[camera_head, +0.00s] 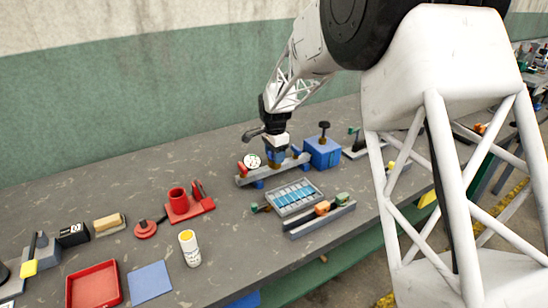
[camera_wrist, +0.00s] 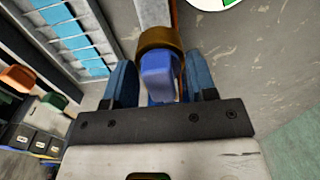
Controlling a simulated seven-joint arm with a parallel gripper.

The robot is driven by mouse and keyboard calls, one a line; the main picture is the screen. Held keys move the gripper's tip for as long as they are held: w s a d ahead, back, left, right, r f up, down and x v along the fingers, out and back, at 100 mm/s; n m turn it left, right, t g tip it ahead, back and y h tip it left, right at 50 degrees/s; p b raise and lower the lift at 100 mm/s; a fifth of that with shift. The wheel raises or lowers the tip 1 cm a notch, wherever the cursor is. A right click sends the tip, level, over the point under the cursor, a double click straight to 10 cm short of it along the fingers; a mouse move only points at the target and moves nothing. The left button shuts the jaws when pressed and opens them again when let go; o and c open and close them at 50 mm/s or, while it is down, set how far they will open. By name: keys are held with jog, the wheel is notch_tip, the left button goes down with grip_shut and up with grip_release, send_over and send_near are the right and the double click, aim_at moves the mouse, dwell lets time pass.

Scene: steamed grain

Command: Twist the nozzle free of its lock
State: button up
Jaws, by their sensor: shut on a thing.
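In the wrist view, a blue block (camera_wrist: 157,78) that I take for the nozzle sits between my gripper's (camera_wrist: 160,88) two blue fingers, with a round bronze collar (camera_wrist: 158,40) just beyond it. My gripper is shut on this nozzle. In the head view, my gripper (camera_head: 275,158) points down at the grey rail fixture (camera_head: 295,163), which stands on blue feet. Fingers and nozzle blend together there, so the lock's state and the nozzle's turn cannot be told.
A white dial (camera_head: 252,161) stands at the rail's left end. A blue box (camera_head: 322,152) with a black knob is close on the right. A tray of blue strips (camera_head: 296,197) lies in front. A red stand (camera_head: 190,208) and a white canister (camera_head: 190,248) are further left.

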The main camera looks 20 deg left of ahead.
dwell(0.4)
jog(key=n, duration=0.6)
dwell(0.3)
jog(key=shift+w, duration=0.1)
jog(key=n, duration=0.5)
jog(key=shift+a+r, duration=0.1)
jog(key=shift+n, duration=0.8)
jog(key=n, duration=0.3)
jog(key=shift+f+n, duration=0.2)
jog(key=shift+n, duration=1.4)
